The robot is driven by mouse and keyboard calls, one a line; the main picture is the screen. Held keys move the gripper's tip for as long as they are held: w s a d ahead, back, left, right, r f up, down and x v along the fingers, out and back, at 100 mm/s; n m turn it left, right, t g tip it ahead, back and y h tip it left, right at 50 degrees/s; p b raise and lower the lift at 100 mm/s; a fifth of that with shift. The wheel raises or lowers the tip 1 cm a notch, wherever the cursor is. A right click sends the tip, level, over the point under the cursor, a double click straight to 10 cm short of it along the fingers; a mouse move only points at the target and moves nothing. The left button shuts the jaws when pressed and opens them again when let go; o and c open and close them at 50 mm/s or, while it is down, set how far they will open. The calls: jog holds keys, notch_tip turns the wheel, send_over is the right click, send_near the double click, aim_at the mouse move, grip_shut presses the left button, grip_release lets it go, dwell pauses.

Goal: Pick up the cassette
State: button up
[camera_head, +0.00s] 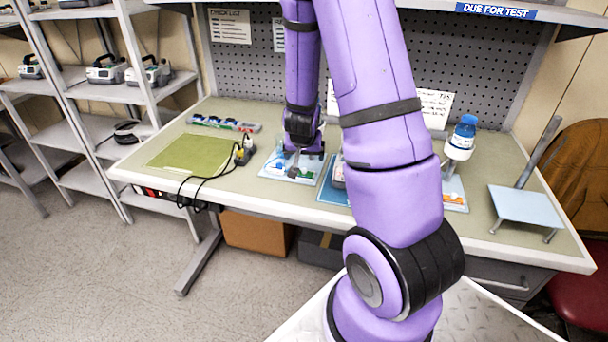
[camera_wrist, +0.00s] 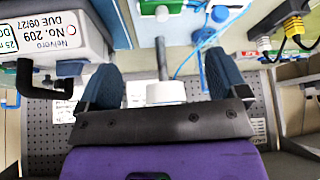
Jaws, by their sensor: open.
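My gripper (camera_head: 302,155) is over the white tray (camera_head: 270,172) on the bench in the head view. In the wrist view its two dark blue fingers (camera_wrist: 163,72) are spread apart. A pale piece with a green part (camera_wrist: 161,12) and clear-blue tubing (camera_wrist: 185,68) lies beyond the fingertips; it may be the cassette, but its outline is cut off at the top edge. A grey rod and a white round part (camera_wrist: 165,92) show between the fingers; I cannot tell whether they touch. In the head view, the arm and gripper hide much of the tray.
A labelled pump (camera_wrist: 62,38) is close at left in the wrist view. Black and yellow plugs (camera_wrist: 290,28) are at right there.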

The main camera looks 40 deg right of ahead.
aim_at(305, 169)
jog(key=shift+x, duration=5.35)
jog(key=shift+a, duration=0.15)
jog(key=c, duration=0.9)
